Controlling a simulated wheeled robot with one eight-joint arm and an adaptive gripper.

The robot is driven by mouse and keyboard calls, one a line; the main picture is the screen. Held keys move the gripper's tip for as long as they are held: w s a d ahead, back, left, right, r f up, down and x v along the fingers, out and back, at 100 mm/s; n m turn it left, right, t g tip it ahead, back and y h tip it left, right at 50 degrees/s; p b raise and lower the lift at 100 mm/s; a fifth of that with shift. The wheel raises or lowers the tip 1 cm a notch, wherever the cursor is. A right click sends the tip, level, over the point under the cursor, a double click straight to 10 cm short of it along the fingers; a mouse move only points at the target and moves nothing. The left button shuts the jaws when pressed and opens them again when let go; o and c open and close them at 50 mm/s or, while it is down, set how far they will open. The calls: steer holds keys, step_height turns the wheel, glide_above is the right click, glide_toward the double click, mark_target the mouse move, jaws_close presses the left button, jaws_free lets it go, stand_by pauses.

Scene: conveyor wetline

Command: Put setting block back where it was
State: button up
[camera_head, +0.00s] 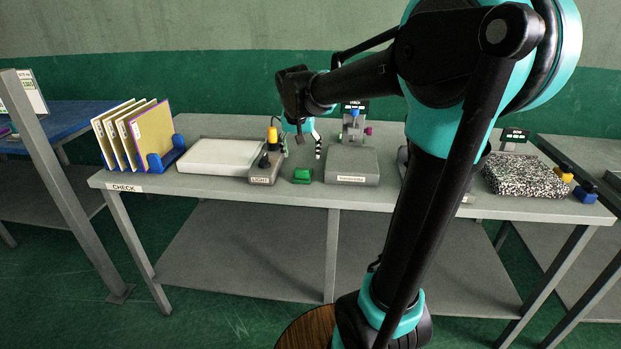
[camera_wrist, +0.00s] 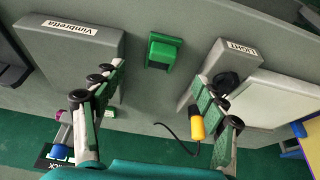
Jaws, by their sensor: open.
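A small green block (camera_head: 302,175) stands on the grey table between two grey boxes. It also shows in the wrist view (camera_wrist: 163,50), with a raised part and a lower ledge. No label names it as the setting block. My gripper (camera_head: 303,147) is open and empty above the table, behind the green block in the head view. In the wrist view, my gripper's (camera_wrist: 160,78) two fingers are spread wide, and the green block lies beyond the tips, roughly between them. Nothing is between the fingers.
A grey box labelled Vimbretta (camera_wrist: 75,45) lies on one side, a LIGHT box (camera_head: 264,168) with a black knob on the other. A yellow-handled tool (camera_wrist: 197,128) is by the right finger. A white panel (camera_head: 220,155), folder rack (camera_head: 160,160) and speckled slab (camera_head: 525,175) share the table.

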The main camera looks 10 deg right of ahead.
steer(key=s+d+f+n, duration=0.1)
steer(key=s+d+f, duration=0.1)
steer(key=s+f, duration=0.7)
steer(key=s+d+f+n+y, duration=0.1)
steer(key=s+d+f+n, duration=0.1)
steer(key=s+f, duration=0.8)
steer(key=s+d, duration=0.1)
steer(key=s, duration=0.3)
steer(key=shift+s+d, duration=0.25)
steer(key=shift+s, duration=0.05)
